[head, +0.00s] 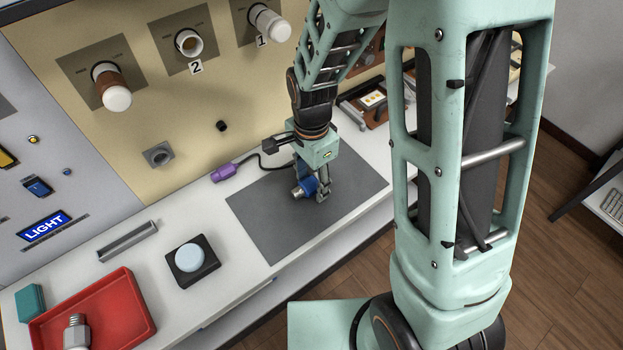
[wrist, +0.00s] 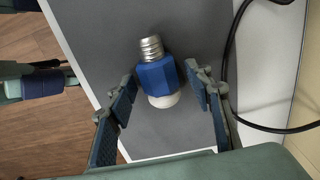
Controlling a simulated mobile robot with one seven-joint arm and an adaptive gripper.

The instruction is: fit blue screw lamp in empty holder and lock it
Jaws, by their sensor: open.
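The blue screw lamp (wrist: 156,77) lies on the dark grey mat (wrist: 100,40), with its metal screw end pointing away from my gripper in the wrist view. My gripper (wrist: 162,88) is open, with one finger on each side of the lamp and a gap on both sides. In the head view my gripper (head: 319,190) is low over the mat and partly covers the lamp (head: 304,187). The empty holder (head: 189,43) is on the beige panel above the label 2. A brown-based lamp (head: 111,86) sits in the holder to its left, and a white lamp (head: 268,24) in holder 1 to its right.
A black box with a pale round button (head: 192,260) and a purple connector (head: 226,172) with a black cable lie on the white bench.

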